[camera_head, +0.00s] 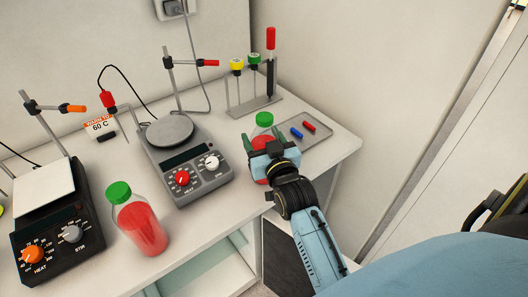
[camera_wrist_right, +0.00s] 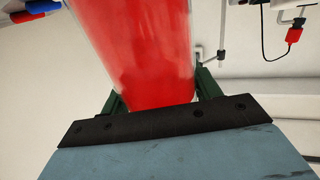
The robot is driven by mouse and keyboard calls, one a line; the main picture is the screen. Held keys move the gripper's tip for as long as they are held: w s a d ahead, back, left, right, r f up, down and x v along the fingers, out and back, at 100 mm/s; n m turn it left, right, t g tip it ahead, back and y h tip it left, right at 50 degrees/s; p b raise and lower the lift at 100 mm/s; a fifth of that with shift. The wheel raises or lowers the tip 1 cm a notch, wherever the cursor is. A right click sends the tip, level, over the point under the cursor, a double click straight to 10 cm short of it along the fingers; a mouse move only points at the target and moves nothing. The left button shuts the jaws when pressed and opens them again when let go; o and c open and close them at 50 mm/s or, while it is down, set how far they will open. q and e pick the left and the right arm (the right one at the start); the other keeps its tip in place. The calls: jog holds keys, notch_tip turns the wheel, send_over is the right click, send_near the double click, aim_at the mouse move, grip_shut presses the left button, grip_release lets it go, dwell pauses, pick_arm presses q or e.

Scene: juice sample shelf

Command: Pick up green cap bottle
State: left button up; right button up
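One green-capped bottle (camera_head: 265,119) of red liquid stands at the bench's right part, in front of a small tray. My right gripper (camera_head: 262,138) reaches it from the front, with one green finger on each side of it. In the right wrist view the red bottle (camera_wrist_right: 145,45) fills the space between the fingers (camera_wrist_right: 160,97). The fingers are very close to its sides; whether they press on it is unclear. Its lower part is partly hidden by the gripper. A second, larger green-capped bottle (camera_head: 140,224) of red liquid stands at the front left. My left gripper is not in view.
A hotplate stirrer (camera_head: 190,165) stands between the bottles; another (camera_head: 55,235) is at the far left. The grey tray (camera_head: 322,130) holds a blue and a red item. Behind it is a rack (camera_head: 255,105) with capped tubes. The bench's front edge is close to my arm.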

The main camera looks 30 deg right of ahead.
jog(key=c, duration=0.7)
jog(key=shift+r, duration=0.1)
jog(key=shift+c, duration=0.9)
